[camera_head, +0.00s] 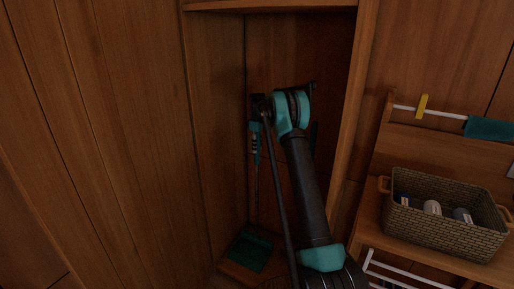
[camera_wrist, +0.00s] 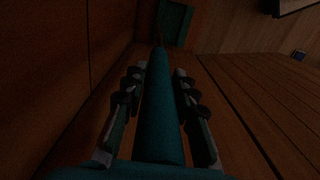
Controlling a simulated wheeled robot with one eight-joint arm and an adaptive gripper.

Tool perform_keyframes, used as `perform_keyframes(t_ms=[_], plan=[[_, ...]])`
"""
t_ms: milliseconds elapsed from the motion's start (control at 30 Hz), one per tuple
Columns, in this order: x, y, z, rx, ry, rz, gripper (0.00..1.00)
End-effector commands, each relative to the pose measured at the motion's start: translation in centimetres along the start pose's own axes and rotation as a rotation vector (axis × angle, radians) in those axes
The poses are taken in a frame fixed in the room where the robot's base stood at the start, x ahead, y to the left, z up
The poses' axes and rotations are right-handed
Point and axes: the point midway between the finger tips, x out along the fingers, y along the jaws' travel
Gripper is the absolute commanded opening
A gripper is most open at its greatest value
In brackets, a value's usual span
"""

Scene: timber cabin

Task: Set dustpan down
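The dustpan has a teal pan (camera_head: 250,252) low in the tall wooden cupboard and a long thin upright handle. In the wrist view its thick teal grip (camera_wrist: 158,110) runs between my fingers, and the dark green pan (camera_wrist: 175,24) shows far below. The pan appears to rest on the cupboard floor, but the scene is dark and contact is unclear. My gripper (camera_wrist: 158,78) is around the grip, with a finger on each side and narrow dark gaps between fingers and grip. In the head view my gripper (camera_head: 256,140) is small and partly hidden.
The cupboard's side walls (camera_head: 216,130) and right edge (camera_head: 352,110) stand close around my arm. At right, a woven basket (camera_head: 440,234) holding bottles sits on a wooden shelf. Above it are a white rail (camera_head: 445,116), a yellow clip (camera_head: 421,106) and a teal cloth (camera_head: 490,128).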

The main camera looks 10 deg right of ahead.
Motion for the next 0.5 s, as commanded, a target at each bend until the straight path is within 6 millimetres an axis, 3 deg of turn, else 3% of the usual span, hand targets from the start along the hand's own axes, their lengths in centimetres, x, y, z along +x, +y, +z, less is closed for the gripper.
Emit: perform_keyframes(t_ms=[100, 500], plan=[[-0.02, -0.01, 0.0, 0.0, 0.0, 0.0, 0.45], [-0.76, -0.01, 0.0, 0.0, 0.0, 0.0, 0.45]])
